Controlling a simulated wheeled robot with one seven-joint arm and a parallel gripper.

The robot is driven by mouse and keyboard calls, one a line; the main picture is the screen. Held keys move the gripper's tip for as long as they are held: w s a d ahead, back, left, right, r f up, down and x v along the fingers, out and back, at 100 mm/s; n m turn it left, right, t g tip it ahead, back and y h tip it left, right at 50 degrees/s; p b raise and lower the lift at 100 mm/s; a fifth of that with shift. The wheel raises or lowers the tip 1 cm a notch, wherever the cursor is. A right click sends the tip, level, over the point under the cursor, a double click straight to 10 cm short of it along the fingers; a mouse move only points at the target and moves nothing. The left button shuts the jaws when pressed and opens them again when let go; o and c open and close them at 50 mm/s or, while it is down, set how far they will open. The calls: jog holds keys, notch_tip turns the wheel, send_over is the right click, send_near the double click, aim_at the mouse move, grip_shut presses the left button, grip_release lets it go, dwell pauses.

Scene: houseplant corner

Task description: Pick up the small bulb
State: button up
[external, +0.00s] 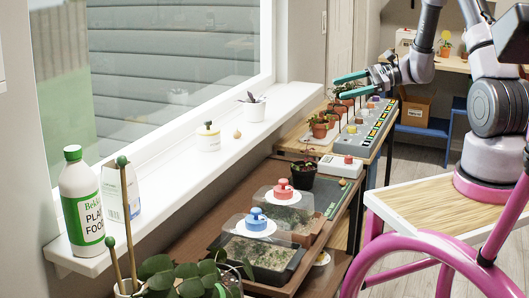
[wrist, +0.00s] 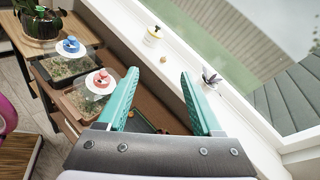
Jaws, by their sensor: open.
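A small brown bulb (external: 237,134) sits on the white windowsill, between the white pot with a dark top and the pot with a grey plant. In the wrist view the bulb (wrist: 163,59) shows beyond and between my fingertips, small and apart from them. A second small brownish round thing (external: 343,182) lies near the front edge of the bench; I cannot tell what it is. My gripper (external: 340,88) has teal fingers spread apart with nothing between them. It is in the air above the bench, right of the sill; it also shows in the wrist view (wrist: 159,76).
The windowsill (external: 190,170) also holds a plant food bottle (external: 82,200). Propagator trays with a blue-topped lid (external: 257,222) and a red-topped lid (external: 284,190) stand on the bench. Terracotta pots (external: 319,127) and a grey panel with coloured keys (external: 375,125) are below my gripper.

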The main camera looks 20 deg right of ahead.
jog(key=w+d+f+m+t, duration=0.3)
jog(key=w+f+m, duration=0.1)
jog(key=f, duration=0.4)
jog(key=m+t+h, duration=0.7)
jog(key=m+h, duration=0.1)
jog(key=m, duration=0.3)
send_near(345, 182)
jog(key=x, duration=0.7)
jog(key=shift+w+a, duration=0.1)
jog(key=shift+w, duration=0.1)
jog(key=shift+w+a+f, duration=0.15)
jog(key=shift+w+a, duration=0.05)
jog(key=shift+w, duration=0.4)
grip_shut()
